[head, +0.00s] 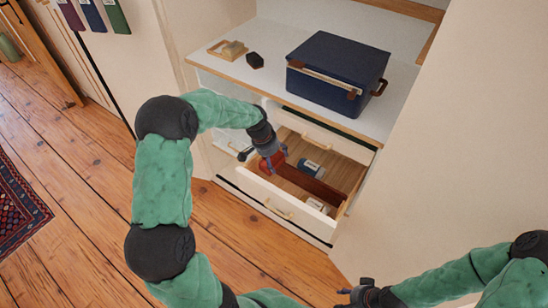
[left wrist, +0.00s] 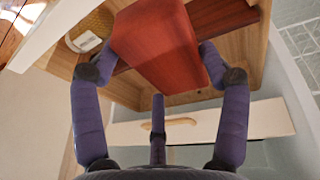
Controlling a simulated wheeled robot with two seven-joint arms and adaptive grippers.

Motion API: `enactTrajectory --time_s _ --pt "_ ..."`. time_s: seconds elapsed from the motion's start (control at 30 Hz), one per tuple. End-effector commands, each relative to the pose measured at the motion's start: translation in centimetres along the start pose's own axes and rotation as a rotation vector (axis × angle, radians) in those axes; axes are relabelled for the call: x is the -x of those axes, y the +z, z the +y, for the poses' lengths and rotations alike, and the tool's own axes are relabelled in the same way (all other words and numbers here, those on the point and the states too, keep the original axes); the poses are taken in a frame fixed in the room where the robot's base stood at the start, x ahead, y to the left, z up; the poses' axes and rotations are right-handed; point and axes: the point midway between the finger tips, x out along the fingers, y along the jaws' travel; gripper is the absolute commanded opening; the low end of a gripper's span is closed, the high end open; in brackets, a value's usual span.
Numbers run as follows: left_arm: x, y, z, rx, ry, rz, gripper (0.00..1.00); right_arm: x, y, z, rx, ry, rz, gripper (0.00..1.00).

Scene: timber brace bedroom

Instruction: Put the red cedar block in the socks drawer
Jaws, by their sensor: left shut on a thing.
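The red cedar block (left wrist: 157,45) is gripped between the fingers of my left gripper (left wrist: 158,72). It fills the upper middle of the left wrist view, and in the head view it is mostly hidden by my left gripper (head: 272,158). The open drawer (head: 335,172) has a wooden floor and a dark red divider (head: 300,181). My left gripper is over the left part of this drawer. Whether the block touches the drawer floor cannot be told. My right gripper (head: 360,292) is at the bottom of the head view, away from the drawer; its fingers are too small to read.
A dark blue case (head: 335,68), a small black object (head: 255,60) and a wooden tray (head: 229,48) are on the white top above.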

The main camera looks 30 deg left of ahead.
Motion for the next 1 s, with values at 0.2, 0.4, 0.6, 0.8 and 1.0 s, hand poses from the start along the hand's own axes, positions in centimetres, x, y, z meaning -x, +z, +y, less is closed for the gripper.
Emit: enactTrajectory --time_s 0.2,0.4,0.6,0.8,1.0 --pt "-1.0 0.2 -0.2 0.000 -0.001 0.001 0.40 -0.6 0.0 0.2 0.000 0.000 0.000 0.44" --pt "-1.8 0.4 -0.3 0.000 -0.001 0.001 0.40 -1.1 0.0 0.4 0.000 0.000 0.000 0.44" --pt "-2.6 0.6 -0.4 0.000 -0.001 0.001 0.40 -1.6 -0.1 0.6 0.000 0.000 0.000 0.44" --pt "-3.5 0.9 -0.6 0.000 0.000 0.000 0.40 -2.0 -0.1 0.7 0.000 0.000 0.000 0.44" --pt "-4.3 1.1 -0.7 0.000 0.000 0.000 0.40 -2.5 -0.1 0.9 0.000 0.000 0.000 0.44"
